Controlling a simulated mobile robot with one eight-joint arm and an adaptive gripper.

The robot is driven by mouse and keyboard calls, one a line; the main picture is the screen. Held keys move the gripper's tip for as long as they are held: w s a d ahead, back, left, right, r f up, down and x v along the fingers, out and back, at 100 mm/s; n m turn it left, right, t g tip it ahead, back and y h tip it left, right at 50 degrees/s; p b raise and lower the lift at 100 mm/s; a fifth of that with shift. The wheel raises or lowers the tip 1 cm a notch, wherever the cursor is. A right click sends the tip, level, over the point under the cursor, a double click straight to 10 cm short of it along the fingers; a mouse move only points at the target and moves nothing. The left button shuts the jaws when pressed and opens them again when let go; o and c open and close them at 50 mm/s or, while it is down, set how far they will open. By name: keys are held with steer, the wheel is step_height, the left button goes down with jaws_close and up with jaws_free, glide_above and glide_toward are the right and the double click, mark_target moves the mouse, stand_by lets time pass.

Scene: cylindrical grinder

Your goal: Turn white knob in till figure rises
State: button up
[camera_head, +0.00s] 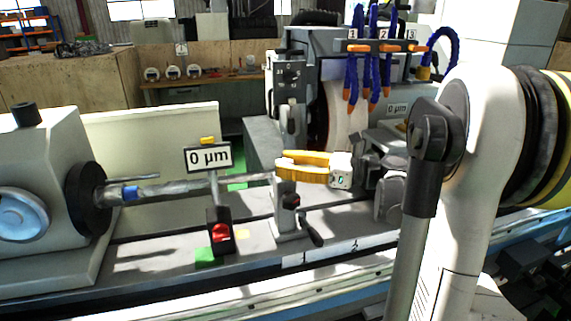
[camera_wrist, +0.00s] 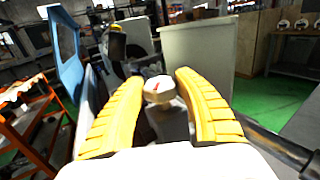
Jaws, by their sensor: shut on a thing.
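My gripper (camera_head: 284,165) has yellow fingers and comes in from the right over a grey post (camera_head: 287,196) on the machine bed. It is shut on the white knob (camera_wrist: 158,89), a faceted cap with a small red mark on top. In the wrist view the knob sits between the two fingers. A second display (camera_head: 397,108) at the back right also reads 0 µm.
A long workpiece (camera_head: 170,189) with a blue band runs from the headstock (camera_head: 45,180) at left towards the post. A small red-and-black stand (camera_head: 221,232) carries the near display. Blue hoses (camera_head: 365,60) with orange tips hang above the wheel. A black lever (camera_head: 311,230) sticks out below the post.

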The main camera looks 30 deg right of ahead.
steer(key=shift+m+t+h, duration=0.3)
steer(key=shift+h, duration=0.1)
steer(key=m+t+h, duration=0.1)
steer(key=h, duration=0.1)
steer(key=m+t+h+p, duration=0.1)
steer(key=m+h, duration=0.1)
steer(key=shift+s+a+t, duration=0.1)
steer(key=shift+a+t, duration=0.05)
steer(key=shift+t, duration=0.25)
steer(key=shift+m+t+h+p, duration=0.6)
steer(key=shift+m+h, duration=0.9)
steer(key=shift+h, duration=0.9)
steer(key=o, duration=1.2)
steer(key=s, duration=0.4)
steer(key=s+d, duration=0.1)
steer(key=s, duration=0.2)
steer(key=s+d, duration=0.1)
steer(key=s, duration=0.3)
steer(key=shift+s+d, duration=0.1)
steer(key=shift+s, duration=0.25)
